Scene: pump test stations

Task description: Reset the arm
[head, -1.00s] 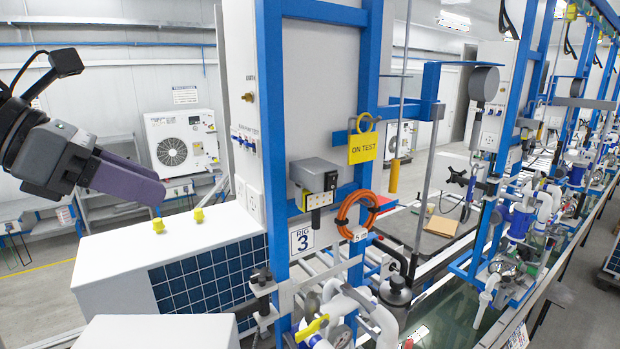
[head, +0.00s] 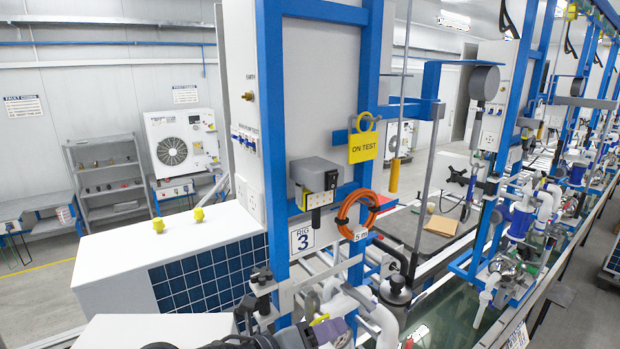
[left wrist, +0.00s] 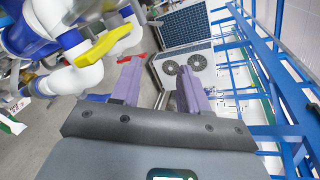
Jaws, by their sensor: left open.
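My left gripper (head: 328,331) is at the bottom of the head view, in front of the Rig 3 pipework, with only part of it in the picture. In the left wrist view its two purple fingers (left wrist: 160,88) are apart with nothing between them. A yellow lever handle (left wrist: 105,46) on white pipe (left wrist: 85,75) is just left of the fingers in that view. The lever handle also shows partly in the head view (head: 319,319), close to the gripper. My right gripper is not in view.
The blue Rig 3 frame (head: 275,180) stands upright beside the gripper. An orange coiled hose (head: 357,210) and a yellow ON TEST tag (head: 362,147) hang on it. A white unit with a blue grid (head: 160,250) stands to the left. Floor further left is open.

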